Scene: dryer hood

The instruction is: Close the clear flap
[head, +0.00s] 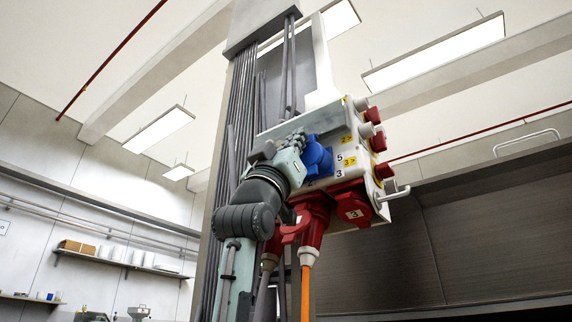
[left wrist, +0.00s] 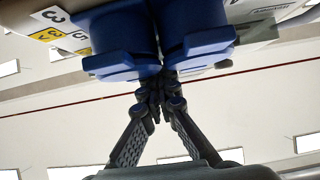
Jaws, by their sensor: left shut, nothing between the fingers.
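The white socket box (head: 345,135) is mounted on a grey column in the head view. It carries blue and red sockets and yellow labels. I cannot make out the clear flap for certain in either view. My left gripper (head: 295,138) is at the box's left side, close to a blue socket cover (head: 317,157), and hides part of that side. In the left wrist view the left gripper's fingers (left wrist: 164,88) meet at the tips with nothing between them, just below two blue socket covers (left wrist: 122,62). I cannot tell whether they touch. My right gripper is not in view.
Red plugs (head: 312,212) hang under the box, with an orange cable (head: 305,292) running down. Red-capped sockets (head: 374,116) and a metal handle (head: 392,192) stick out on the right. Grey cables run along the column (head: 236,120). A dark hood (head: 470,235) stands at the right.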

